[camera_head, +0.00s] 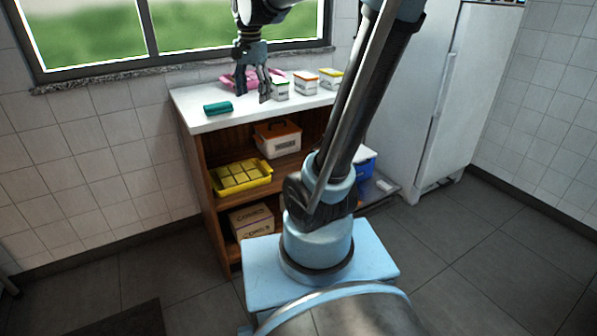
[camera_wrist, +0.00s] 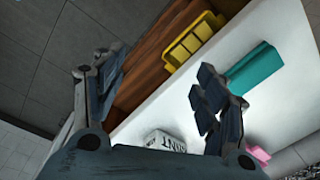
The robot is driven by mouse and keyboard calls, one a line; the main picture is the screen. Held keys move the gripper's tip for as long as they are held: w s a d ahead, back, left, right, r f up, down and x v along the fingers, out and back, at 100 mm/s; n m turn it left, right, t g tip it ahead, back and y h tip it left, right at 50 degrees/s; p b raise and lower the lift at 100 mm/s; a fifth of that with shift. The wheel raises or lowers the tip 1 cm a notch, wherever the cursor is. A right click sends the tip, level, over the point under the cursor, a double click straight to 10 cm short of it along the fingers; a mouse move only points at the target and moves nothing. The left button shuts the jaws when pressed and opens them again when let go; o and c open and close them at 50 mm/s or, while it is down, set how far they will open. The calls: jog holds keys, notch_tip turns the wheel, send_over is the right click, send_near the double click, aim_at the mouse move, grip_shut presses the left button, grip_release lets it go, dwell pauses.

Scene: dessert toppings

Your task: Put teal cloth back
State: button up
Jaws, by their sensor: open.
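The teal cloth (camera_head: 218,108) is a small folded block lying on the left part of the white counter top (camera_head: 190,98). It also shows in the wrist view (camera_wrist: 254,72), right of my gripper's right finger. My gripper (camera_head: 254,92) is over the counter, right of the teal cloth and in front of a pink cloth (camera_head: 240,77). In the wrist view the fingers of my gripper (camera_wrist: 155,95) are spread wide, with nothing held between them. The teal cloth is apart from the fingers.
Several small white tubs with coloured lids, one with a yellow lid (camera_head: 331,78), stand right of my gripper. Shelves below hold a yellow crate (camera_head: 242,190), a white box with an orange lid (camera_head: 278,140) and cardboard boxes (camera_head: 251,217). A white fridge (camera_head: 450,90) stands to the right.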

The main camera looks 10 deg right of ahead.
jog(key=s+d+f+n, duration=0.4)
jog(key=s+d+f, duration=0.1)
jog(key=s+f, duration=0.4)
jog(key=s+d+f+n+t, duration=0.1)
jog(key=s+d+f+n, duration=0.4)
jog(key=s+f, duration=0.5)
jog(key=shift+s, duration=0.25)
